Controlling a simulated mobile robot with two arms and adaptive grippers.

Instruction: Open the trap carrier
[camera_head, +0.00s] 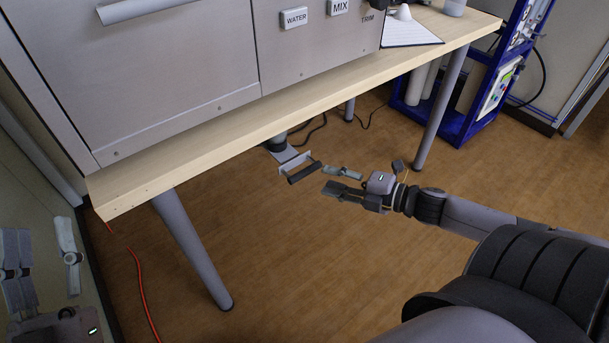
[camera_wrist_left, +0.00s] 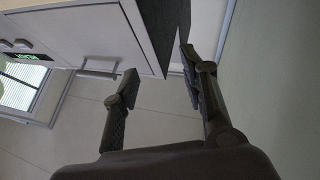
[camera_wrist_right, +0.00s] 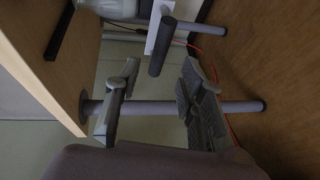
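The trap carrier (camera_head: 290,160) hangs under the wooden tabletop as a grey bracket with a dark cylindrical handle (camera_head: 304,172) at its front. In the right wrist view the dark handle (camera_wrist_right: 162,45) stands in line with the gap between my fingers, just beyond the fingertips. My right gripper (camera_head: 328,179) is open and empty, close to the right of the handle; I see no contact. It also shows open in the right wrist view (camera_wrist_right: 160,72). My left gripper (camera_head: 40,228) is open and empty at the far left; the left wrist view (camera_wrist_left: 158,62) shows nothing between its fingers.
The table edge (camera_head: 300,115) runs above the carrier, with the large grey analyser (camera_head: 140,70) on top. A table leg (camera_head: 193,248) stands to the left, another (camera_head: 440,108) to the right. A blue rack (camera_head: 480,90) stands behind.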

